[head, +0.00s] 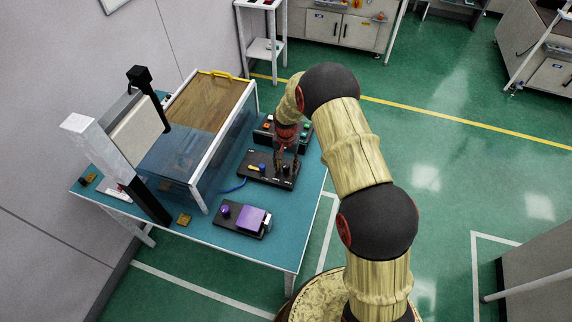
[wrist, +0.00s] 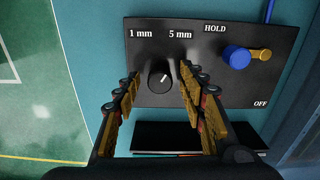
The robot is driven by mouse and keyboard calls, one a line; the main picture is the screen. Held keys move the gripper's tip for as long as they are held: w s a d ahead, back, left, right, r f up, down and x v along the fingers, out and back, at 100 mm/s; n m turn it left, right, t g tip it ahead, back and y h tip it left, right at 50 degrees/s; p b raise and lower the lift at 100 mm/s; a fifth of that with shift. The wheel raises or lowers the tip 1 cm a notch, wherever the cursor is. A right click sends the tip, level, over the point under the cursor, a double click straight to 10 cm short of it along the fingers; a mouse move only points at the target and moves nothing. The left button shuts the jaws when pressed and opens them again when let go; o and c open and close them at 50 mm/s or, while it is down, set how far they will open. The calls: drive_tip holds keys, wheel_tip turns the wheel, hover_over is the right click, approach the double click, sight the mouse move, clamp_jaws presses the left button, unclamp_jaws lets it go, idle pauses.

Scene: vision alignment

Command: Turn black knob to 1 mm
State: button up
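The black knob (wrist: 158,82) sits on a black panel (wrist: 215,90) below the printed labels "1 mm" (wrist: 140,34) and "5 mm" (wrist: 180,34). Its white pointer line is tilted up and right, toward the "5 mm" side. My gripper (wrist: 158,74) is open in the wrist view, with one finger on each side of the knob and visible gaps between. In the head view my gripper (head: 287,158) points down over the right part of the panel (head: 256,176), and hides the knob there.
A blue knob (wrist: 236,57) with an orange-yellow part stands right of the black knob, between "HOLD" and "OFF" labels. Another black box with coloured buttons (head: 267,125) lies behind. A glass-sided case (head: 205,150) stands left; a purple device (head: 251,218) lies in front on the teal table (head: 285,248).

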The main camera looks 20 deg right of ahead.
drive_tip(key=shift+c, duration=1.3)
drive_tip(key=c, duration=0.7)
clamp_jaws()
drive_tip(key=shift+n, duration=0.4)
drive_tip(key=n+b, duration=0.1)
drive_tip(key=n, duration=0.4)
drive_tip(key=shift+n+b, duration=0.3)
drive_tip(key=shift+b, duration=0.1)
drive_tip(key=n+b, duration=0.1)
drive_tip(key=n, duration=0.4)
drive_tip(key=shift+n, duration=0.4)
drive_tip(key=o, duration=1)
unclamp_jaws()
